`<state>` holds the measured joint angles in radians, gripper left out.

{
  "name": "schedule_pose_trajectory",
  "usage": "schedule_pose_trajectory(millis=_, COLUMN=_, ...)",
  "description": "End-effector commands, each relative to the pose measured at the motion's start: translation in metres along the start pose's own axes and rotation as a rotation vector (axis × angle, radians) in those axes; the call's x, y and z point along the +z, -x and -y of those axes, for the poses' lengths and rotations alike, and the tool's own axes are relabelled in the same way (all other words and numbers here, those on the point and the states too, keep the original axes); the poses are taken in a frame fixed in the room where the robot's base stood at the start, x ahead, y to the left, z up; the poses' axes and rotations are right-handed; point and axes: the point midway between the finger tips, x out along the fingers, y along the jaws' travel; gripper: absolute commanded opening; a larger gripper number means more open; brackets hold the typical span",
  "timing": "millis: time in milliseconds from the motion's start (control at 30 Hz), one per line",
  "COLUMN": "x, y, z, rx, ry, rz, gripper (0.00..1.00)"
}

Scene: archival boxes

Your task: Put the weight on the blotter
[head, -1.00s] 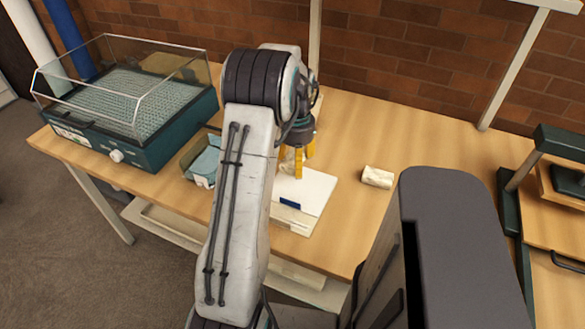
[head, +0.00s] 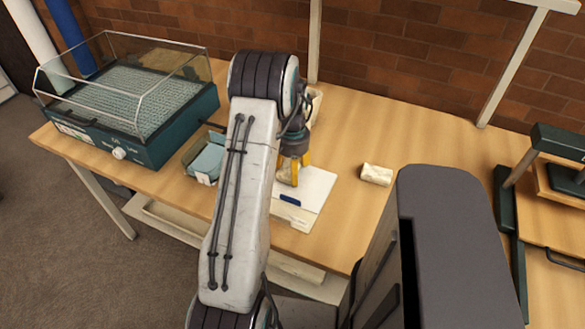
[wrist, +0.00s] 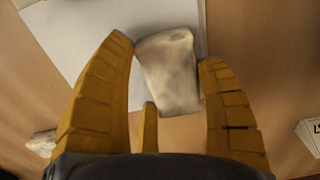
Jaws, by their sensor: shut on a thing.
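My gripper (head: 296,180) has yellow fingers. In the wrist view, the gripper (wrist: 167,85) is shut on a pale, stone-like weight (wrist: 168,70) that sits between the fingers. The white blotter (head: 318,185), a flat pad with a dark blue mark near its front edge, lies on the table below the gripper. In the wrist view, the blotter (wrist: 70,25) shows as a pale sheet behind the weight. I cannot tell whether the weight touches it. In the head view, my arm hides part of the blotter and most of the weight.
A second pale block (head: 376,175) lies on the wooden table right of the blotter. A small open box with blue contents (head: 205,162) stands to the left. A clear-lidded teal machine (head: 130,120) fills the table's left end. A dark green press (head: 555,150) stands at right.

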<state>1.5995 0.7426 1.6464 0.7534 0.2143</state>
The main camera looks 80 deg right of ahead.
Motion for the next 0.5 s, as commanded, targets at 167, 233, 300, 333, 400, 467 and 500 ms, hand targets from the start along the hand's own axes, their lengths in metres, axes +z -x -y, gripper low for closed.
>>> schedule_pose_trajectory(millis=167, x=-0.0001, y=-0.0027, z=0.0000, rx=0.000, ry=0.000, rz=0.000, gripper=0.71)
schedule_pose_trajectory(millis=233, x=-0.0001, y=-0.0024, z=0.0000, rx=0.000, ry=0.000, rz=0.000, gripper=0.77)
schedule_pose_trajectory(millis=300, x=-0.0001, y=-0.0024, z=0.0000, rx=0.000, ry=0.000, rz=0.000, gripper=0.83)
schedule_pose_trajectory(millis=333, x=-0.0001, y=-0.0024, z=0.0000, rx=0.000, ry=0.000, rz=0.000, gripper=0.86)
schedule_pose_trajectory(millis=400, x=-0.0001, y=-0.0023, z=0.0000, rx=0.000, ry=0.000, rz=0.000, gripper=0.92)
schedule_pose_trajectory(millis=467, x=-0.0001, y=-0.0023, z=0.0000, rx=0.000, ry=0.000, rz=0.000, gripper=0.93)
schedule_pose_trajectory(millis=500, x=-0.0001, y=-0.0023, z=0.0000, rx=0.000, ry=0.000, rz=0.000, gripper=0.93)
